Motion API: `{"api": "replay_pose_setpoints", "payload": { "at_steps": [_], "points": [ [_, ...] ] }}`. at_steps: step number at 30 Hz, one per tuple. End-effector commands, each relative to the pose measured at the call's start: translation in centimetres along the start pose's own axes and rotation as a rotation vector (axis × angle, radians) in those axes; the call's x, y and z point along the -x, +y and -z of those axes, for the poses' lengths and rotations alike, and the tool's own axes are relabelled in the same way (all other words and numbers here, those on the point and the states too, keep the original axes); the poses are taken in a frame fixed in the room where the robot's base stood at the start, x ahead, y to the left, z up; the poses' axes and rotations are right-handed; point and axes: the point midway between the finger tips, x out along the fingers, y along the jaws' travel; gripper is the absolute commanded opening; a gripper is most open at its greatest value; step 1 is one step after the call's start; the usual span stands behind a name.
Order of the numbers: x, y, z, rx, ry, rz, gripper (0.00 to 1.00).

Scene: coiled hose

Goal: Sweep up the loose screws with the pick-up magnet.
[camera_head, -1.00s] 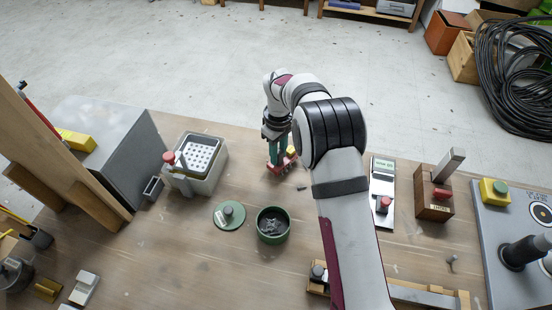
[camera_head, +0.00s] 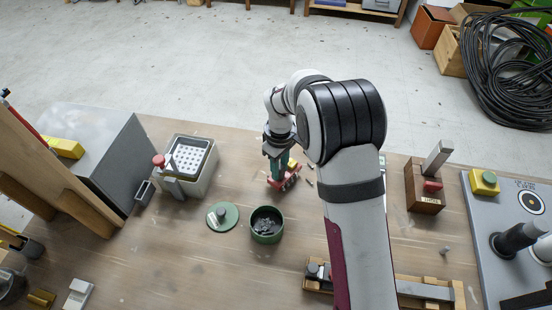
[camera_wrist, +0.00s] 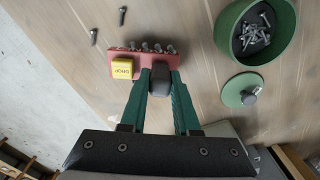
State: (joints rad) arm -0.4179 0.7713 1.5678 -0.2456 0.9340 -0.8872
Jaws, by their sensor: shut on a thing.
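The pick-up magnet is a red bar (camera_wrist: 118,66) with a yellow DROP button (camera_wrist: 122,68) and a dark handle. My gripper (camera_wrist: 161,82), with green fingers, is shut on the handle. Several screws (camera_wrist: 150,47) line the magnet's far edge and seem to cling to it. Two loose screws lie on the bench beyond it in the wrist view, one (camera_wrist: 122,15) above and one (camera_wrist: 93,38) to the left. In the head view the magnet (camera_head: 285,181) is low over the bench; I cannot tell if it touches. A loose screw (camera_head: 309,183) lies just right of it.
A green tub (camera_head: 267,239) holding screws stands close in front of the magnet, with its green lid (camera_head: 222,217) flat on the left. A grey box with a perforated tray (camera_head: 202,181) stands farther left. A wooden block (camera_head: 424,200) is right of my arm.

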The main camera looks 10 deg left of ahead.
Motion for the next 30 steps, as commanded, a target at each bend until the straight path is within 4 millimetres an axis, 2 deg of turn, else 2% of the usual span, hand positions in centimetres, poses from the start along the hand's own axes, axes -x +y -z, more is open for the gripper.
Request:
{"api": "replay_pose_setpoints", "payload": {
  "at_steps": [5, 24, 30],
  "points": [
    [0.0, -0.1, -0.4, -0.002, 0.001, 0.000, 0.00],
    [0.0, 5.8, 0.3, -0.001, 0.001, -0.001, 0.00],
    [0.0, 5.5, 0.0, 0.001, 0.001, -0.001, 0.00]
  ]
}}
